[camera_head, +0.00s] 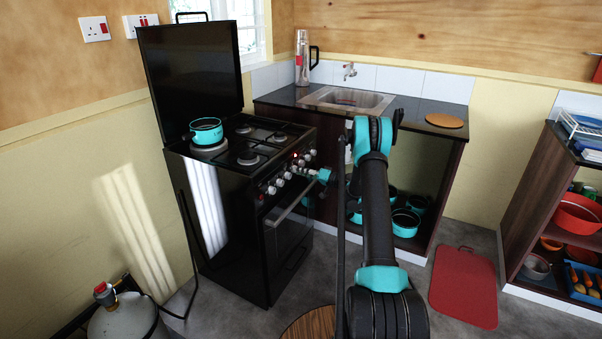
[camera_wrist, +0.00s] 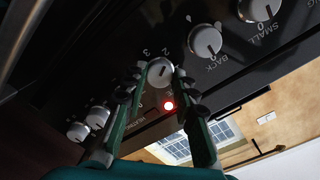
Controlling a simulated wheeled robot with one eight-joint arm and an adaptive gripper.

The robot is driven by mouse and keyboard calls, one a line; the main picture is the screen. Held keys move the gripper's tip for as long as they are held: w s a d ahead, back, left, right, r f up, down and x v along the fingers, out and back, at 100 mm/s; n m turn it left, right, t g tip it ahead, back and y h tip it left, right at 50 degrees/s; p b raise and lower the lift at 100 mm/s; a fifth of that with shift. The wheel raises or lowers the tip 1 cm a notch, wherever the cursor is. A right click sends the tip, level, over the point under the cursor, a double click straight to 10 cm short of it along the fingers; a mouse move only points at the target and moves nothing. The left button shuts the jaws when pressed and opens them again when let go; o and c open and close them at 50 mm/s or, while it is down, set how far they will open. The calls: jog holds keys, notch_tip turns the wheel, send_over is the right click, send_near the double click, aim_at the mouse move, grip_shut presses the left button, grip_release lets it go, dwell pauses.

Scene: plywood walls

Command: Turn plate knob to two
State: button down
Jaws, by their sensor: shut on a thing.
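The stove (camera_head: 225,190) is black with a row of silver knobs along its front panel. My gripper (camera_head: 300,171) reaches the panel from the right. In the wrist view its two green fingers (camera_wrist: 158,82) are closed on opposite sides of one silver knob (camera_wrist: 160,72). White marks "2" and "3" show on the panel beside this knob, on its far side in the picture. The knob's pointer is not clear, so its exact setting cannot be read. A red light (camera_wrist: 168,105) glows next to the knob. A teal pot (camera_head: 206,131) sits on the plate at the stove's left.
Other knobs (camera_wrist: 205,40) flank the held one closely. The oven handle (camera_head: 291,204) runs below the panel. The sink counter (camera_head: 430,112) stands right of the stove. A gas bottle (camera_head: 122,318) is at lower left, and a red board (camera_head: 463,287) lies at right.

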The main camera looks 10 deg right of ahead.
dwell(0.3)
jog(key=c, duration=1.2)
grip_release()
jog(key=v, duration=1.2)
